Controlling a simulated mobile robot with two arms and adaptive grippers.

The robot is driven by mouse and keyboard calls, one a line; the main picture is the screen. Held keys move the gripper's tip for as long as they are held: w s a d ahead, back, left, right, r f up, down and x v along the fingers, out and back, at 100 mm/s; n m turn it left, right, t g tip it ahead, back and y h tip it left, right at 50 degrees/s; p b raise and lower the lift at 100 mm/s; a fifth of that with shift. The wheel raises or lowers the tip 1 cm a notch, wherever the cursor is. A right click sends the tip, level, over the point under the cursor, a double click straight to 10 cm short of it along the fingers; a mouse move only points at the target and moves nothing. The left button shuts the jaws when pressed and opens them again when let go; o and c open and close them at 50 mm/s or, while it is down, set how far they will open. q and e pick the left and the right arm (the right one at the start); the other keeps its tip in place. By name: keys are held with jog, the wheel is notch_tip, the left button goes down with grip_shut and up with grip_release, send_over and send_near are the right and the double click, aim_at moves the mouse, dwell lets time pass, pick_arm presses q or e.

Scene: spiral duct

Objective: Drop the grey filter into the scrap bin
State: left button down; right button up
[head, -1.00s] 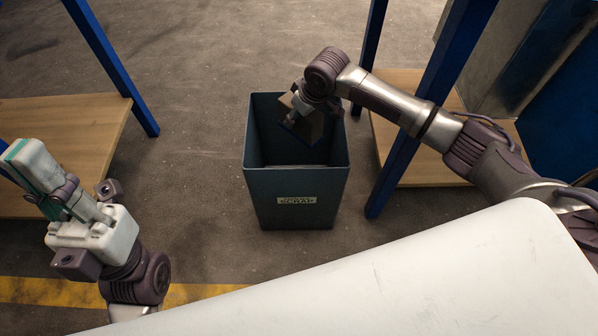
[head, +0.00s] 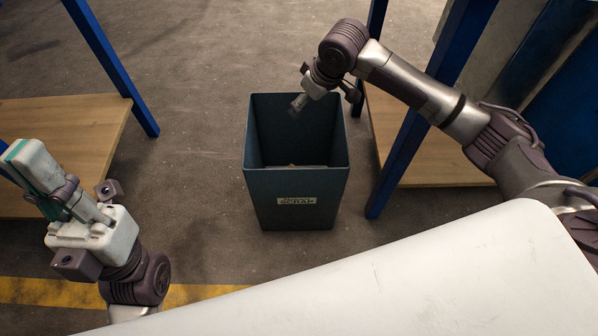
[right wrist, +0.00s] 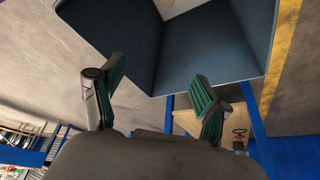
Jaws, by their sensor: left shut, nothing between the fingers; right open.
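The scrap bin (head: 296,195) is a dark blue-grey open box with a "SCRAP" label, upright on the floor. My right gripper (head: 298,104) is over the bin's back part, open and empty. In the right wrist view its green-padded fingers (right wrist: 160,92) are apart, with the bin wall (right wrist: 205,50) beyond them. The grey filter is mostly hidden inside the bin. A small pale patch (right wrist: 178,7) at the top of the right wrist view may be part of it. My left gripper (head: 28,170) is at the left, away from the bin, shut and empty.
A wooden shelf (head: 70,135) with blue posts stands at the left. Another wooden shelf (head: 400,150) with a blue post (head: 390,185) is close to the bin's right side. Floor (head: 200,190) is clear left of the bin. A yellow line (head: 205,294) crosses the floor in front.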

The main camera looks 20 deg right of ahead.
jog(key=v, duration=0.4)
dwell(0.3)
